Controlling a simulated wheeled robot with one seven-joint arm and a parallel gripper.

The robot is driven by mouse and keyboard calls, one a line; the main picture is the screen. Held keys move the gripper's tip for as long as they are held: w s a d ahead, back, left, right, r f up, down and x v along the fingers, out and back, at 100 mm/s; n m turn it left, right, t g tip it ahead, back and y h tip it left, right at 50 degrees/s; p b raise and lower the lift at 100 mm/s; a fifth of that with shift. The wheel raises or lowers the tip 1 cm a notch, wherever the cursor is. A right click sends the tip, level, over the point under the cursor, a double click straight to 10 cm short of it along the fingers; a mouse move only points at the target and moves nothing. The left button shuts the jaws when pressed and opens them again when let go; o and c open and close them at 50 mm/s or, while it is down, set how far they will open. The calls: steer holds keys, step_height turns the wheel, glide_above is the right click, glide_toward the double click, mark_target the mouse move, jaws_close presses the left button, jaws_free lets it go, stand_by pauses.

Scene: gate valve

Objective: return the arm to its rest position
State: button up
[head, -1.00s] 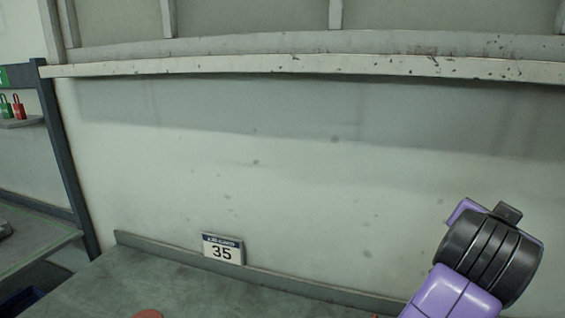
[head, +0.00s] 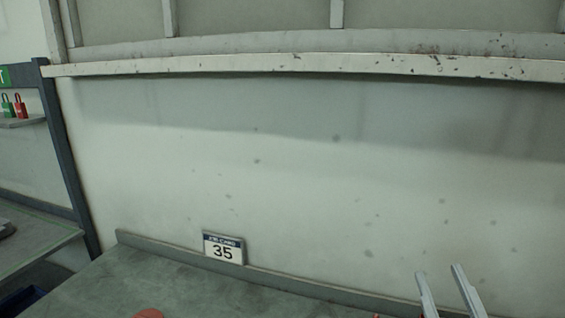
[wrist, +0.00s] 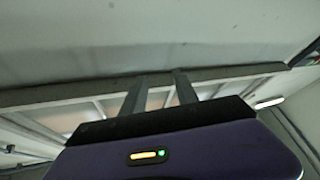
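My gripper (head: 439,271) shows at the bottom right of the head view. Only its two pale fingers stand up into the picture, with a clear gap between them; the rest of the arm is below the edge. In the wrist view my gripper (wrist: 159,80) has its two fingers apart with nothing between them. It is open and empty, and I see it touching nothing. No valve shows in either view.
A grey bench top (head: 210,293) runs along a pale wall (head: 300,170), with a small sign reading 35 (head: 223,249) at its back edge. A red round thing (head: 149,313) shows at the bottom. Green and red padlocks (head: 14,106) sit on a shelf at left.

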steer(key=s+a+f+m+g, duration=0.1)
steer(key=s+f+g, duration=0.3)
steer(key=s+f, duration=0.7)
steer(key=s+a+f+m+g, duration=0.1)
steer(key=s+f+m+g, duration=0.2)
steer(key=s+f, duration=0.8)
steer(key=s+g, duration=0.1)
steer(key=s, duration=0.7)
steer(key=shift+s+a+f+m, duration=0.15)
steer(key=shift+f+m, duration=0.1)
steer(key=shift+m, duration=0.05)
